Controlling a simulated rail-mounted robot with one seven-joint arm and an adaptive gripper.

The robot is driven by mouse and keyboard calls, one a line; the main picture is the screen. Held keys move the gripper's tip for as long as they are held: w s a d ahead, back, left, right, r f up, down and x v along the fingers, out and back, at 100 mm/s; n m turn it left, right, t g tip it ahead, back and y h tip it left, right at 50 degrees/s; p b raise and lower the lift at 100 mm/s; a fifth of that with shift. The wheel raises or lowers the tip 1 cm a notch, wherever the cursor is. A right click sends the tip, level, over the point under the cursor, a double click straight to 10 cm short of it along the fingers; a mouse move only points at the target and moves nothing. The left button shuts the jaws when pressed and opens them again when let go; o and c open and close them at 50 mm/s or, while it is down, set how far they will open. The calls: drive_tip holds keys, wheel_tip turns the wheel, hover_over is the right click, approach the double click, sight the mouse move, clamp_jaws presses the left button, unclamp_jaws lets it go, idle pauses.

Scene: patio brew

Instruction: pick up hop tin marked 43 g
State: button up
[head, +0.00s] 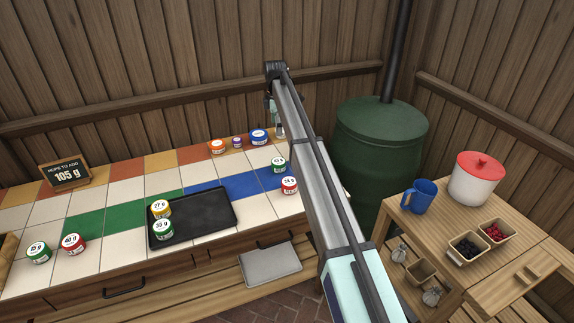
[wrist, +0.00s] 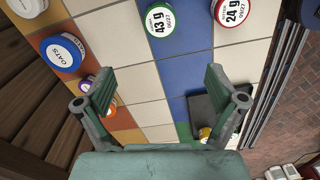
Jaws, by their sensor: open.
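The hop tin marked 43 g (wrist: 158,20) is a small round tin with a white lid and green rim. It stands on the tiled counter near the blue tiles, ahead of my gripper (wrist: 158,84) at the top of the wrist view. In the head view the same tin (head: 278,165) is at the counter's right end, just behind the red tin marked 24 g (head: 289,185). My gripper is open, with nothing between its fingers, above the tiles. In the head view my arm hides part of the counter's right end.
The red 24 g tin (wrist: 234,12) stands close to the right of the 43 g tin. A blue-rimmed oats jar (wrist: 63,52) is at left. A black tray (head: 205,215) holds two tins. A sign (head: 66,173) reads 105 g. A green barrel (head: 380,150) stands beyond the counter.

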sight(279, 161)
drive_tip(key=shift+n, duration=0.3)
drive_tip(key=f+p, duration=0.2)
drive_tip(key=f, duration=0.6)
drive_tip(key=f+p, duration=0.3)
drive_tip(key=f, duration=0.6)
drive_tip(key=shift+d+f, duration=0.2)
drive_tip(key=shift+f, duration=0.05)
drive_tip(key=c, duration=1.2)
